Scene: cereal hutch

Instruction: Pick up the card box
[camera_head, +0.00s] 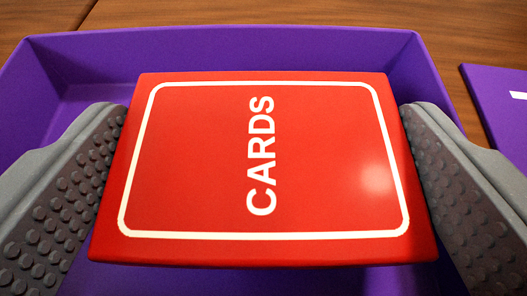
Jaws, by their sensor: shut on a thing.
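The card box (210,160) is red with a white rounded outline and the word CARDS on its upward face. It fills the middle of the view. My gripper (264,165) is shut on it, with one grey, studded finger pad against its left end and the other against its right end. The box lies over a purple tray (220,40), inside the outline of its walls. I cannot tell whether its underside touches the tray floor.
The tray's walls stand behind and to both sides of the box. A flat purple thing with a white mark (495,100) lies to the right, cut off by the picture edge. The brown wooden surface (300,12) is bare behind the tray.

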